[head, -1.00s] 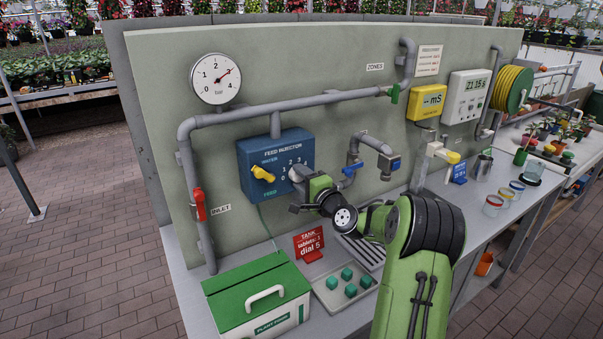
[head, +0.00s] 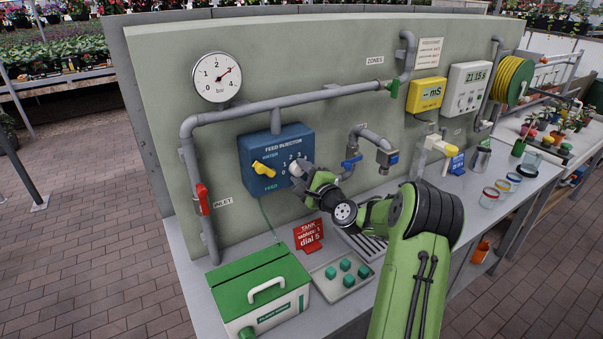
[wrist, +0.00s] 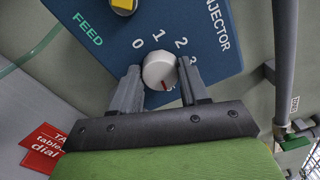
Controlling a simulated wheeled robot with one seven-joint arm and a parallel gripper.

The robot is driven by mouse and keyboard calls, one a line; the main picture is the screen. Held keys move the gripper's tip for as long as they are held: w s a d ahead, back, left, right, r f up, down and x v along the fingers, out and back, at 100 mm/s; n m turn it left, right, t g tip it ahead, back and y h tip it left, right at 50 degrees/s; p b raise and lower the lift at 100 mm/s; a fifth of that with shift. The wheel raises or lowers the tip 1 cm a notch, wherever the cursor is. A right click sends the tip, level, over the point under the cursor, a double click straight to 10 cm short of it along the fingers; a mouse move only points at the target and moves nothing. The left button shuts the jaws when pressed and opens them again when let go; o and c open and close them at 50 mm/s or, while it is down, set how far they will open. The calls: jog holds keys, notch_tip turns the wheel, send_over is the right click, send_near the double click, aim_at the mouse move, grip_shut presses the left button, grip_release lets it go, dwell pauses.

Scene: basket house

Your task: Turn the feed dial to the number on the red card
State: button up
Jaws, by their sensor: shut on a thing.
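The feed dial (wrist: 158,70) is a round white knob with a red pointer mark on the blue feed injector box (head: 258,150). My gripper (wrist: 160,82) is shut on the dial, one finger on each side. In the wrist view the red mark points down, towards my palm, past the 3. The printed 0, 1, 2 and 3 show; any higher numbers are hidden by my right finger and palm. In the head view my gripper (head: 301,174) covers most of the dial. The red card (head: 308,236) stands on the bench and reads "TANK tablets: 1 dial 5".
A yellow lever (head: 263,169) sits left of the dial on the same box. A blue-handled tap (head: 351,161) is close on the right. Below are a green-lidded box (head: 258,280) and a tray of green cubes (head: 326,287). A red inlet valve (head: 203,198) is at left.

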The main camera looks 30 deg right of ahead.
jog(key=o, duration=1.1)
jog(key=shift+c, duration=0.2)
jog(key=s+b, duration=0.3)
jog(key=s, duration=1.2)
jog(key=shift+s+a, duration=0.4)
